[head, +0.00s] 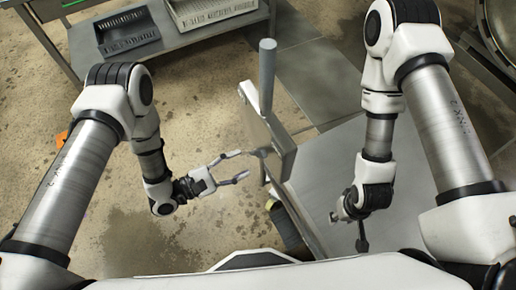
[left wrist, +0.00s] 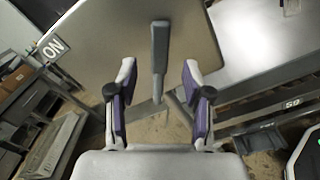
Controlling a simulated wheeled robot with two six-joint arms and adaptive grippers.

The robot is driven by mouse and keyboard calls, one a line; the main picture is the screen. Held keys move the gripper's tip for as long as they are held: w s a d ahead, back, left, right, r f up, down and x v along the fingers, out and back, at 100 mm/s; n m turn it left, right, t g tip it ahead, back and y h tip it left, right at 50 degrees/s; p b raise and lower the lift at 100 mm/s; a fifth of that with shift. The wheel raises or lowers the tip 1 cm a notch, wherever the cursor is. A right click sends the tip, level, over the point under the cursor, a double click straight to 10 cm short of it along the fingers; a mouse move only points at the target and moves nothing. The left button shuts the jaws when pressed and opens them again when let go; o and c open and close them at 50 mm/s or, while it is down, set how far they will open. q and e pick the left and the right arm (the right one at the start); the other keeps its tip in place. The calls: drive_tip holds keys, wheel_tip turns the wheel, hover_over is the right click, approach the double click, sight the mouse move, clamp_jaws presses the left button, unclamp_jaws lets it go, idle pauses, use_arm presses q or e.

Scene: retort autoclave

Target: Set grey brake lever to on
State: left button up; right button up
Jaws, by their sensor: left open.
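The grey brake lever (head: 267,75) stands up from a grey upright panel (head: 277,135) near the middle of the head view. In the left wrist view the lever (left wrist: 159,50) shows as a grey bar in front of the panel, lined up between the fingers. An "ON" label (left wrist: 53,47) is at the panel's left edge there. My left gripper (head: 243,166) is open and empty, just left of the panel and below the lever's handle. It does not visibly touch the lever. My right gripper (head: 358,232) hangs at the right over a grey surface; its fingers are unclear.
A grey table (head: 180,42) at the back carries a dark tray (head: 127,32) and a light slotted tray (head: 208,10). A grey platform (head: 330,170) lies right of the panel. A round metal vessel (head: 500,25) shows at top right.

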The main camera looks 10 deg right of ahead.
sight(258, 155)
use_arm(q)
drive_tip(key=p+x, duration=0.1)
drive_tip(key=x, duration=0.5)
drive_tip(key=shift+w+d+f, duration=0.1)
drive_tip(key=shift+w+d, duration=0.05)
drive_tip(key=shift+d, duration=0.2)
clamp_jaws()
drive_tip(key=shift+w+a+r+n+p, duration=0.15)
drive_tip(key=shift+w+a+r+n, duration=0.1)
drive_tip(key=shift+w+n, duration=0.4)
drive_tip(key=shift+w+a+r+n+p, duration=0.2)
drive_tip(key=shift+w+r+n, duration=0.1)
drive_tip(key=shift+n, duration=0.55)
unclamp_jaws()
drive_tip(key=v, duration=1.2)
